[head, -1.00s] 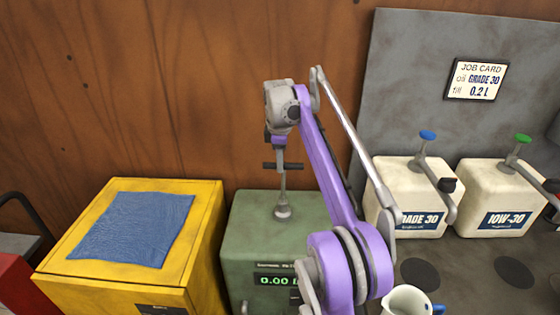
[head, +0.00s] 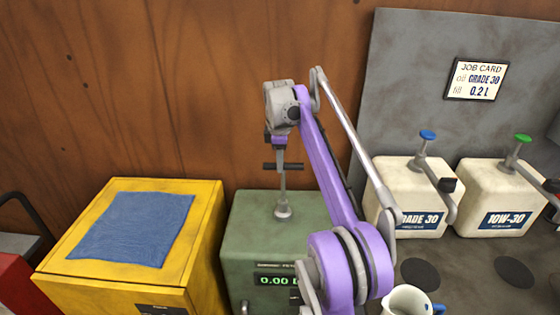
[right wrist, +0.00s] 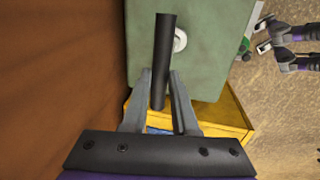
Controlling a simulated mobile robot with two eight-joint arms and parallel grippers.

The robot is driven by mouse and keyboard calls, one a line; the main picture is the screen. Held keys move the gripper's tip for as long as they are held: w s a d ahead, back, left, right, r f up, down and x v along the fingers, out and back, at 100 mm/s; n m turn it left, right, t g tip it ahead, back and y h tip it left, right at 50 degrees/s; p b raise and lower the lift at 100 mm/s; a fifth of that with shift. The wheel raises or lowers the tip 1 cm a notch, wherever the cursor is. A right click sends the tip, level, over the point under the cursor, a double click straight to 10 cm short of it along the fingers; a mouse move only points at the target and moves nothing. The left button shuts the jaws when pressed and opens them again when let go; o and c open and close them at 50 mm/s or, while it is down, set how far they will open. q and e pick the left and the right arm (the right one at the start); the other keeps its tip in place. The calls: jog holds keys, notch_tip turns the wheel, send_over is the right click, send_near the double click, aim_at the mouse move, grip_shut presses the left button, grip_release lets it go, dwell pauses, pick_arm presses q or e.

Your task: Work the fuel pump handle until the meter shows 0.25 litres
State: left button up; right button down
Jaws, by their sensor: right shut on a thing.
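The green fuel pump box (head: 255,235) stands at the lower middle of the head view. Its lit meter (head: 273,281) reads 0.00 L, with the right end of the display behind my arm. A thin rod rises from a round collar on the box top to the black crossbar handle (head: 297,167), which stands well above the box. My right gripper (head: 280,153) reaches down from above and is shut on the handle. In the right wrist view the black bar (right wrist: 163,60) lies between the two grey fingers. My left gripper does not show in the head view.
A yellow cabinet (head: 205,235) with a blue cloth (head: 130,230) stands left of the pump. White GRADE 30 (head: 395,185) and 10W-30 (head: 480,185) containers stand at right, behind a white jug (head: 402,300). A wooden wall is close behind. A job card (head: 476,79) hangs on the grey panel.

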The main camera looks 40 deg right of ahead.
notch_tip(320, 180, down, 10)
jog(key=b, duration=0.3)
jog(key=shift+s+f, duration=0.1)
jog(key=shift+f, duration=0.05)
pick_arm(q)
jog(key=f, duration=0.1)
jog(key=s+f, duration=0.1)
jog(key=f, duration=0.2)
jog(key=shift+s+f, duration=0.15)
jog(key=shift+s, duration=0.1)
pick_arm(e)
jog(key=c, duration=0.7)
grip_release()
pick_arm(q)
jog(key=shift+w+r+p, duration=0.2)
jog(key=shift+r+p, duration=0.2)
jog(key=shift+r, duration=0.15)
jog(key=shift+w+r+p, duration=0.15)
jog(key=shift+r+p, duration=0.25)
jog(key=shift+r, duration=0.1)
pick_arm(e)
jog(key=r, duration=0.3)
jog(key=s+a+r, duration=0.1)
jog(key=r, duration=0.6)
jog(key=shift+s+a+r, duration=0.2)
jog(key=shift+s+r, duration=0.05)
jog(key=shift+r, duration=0.1)
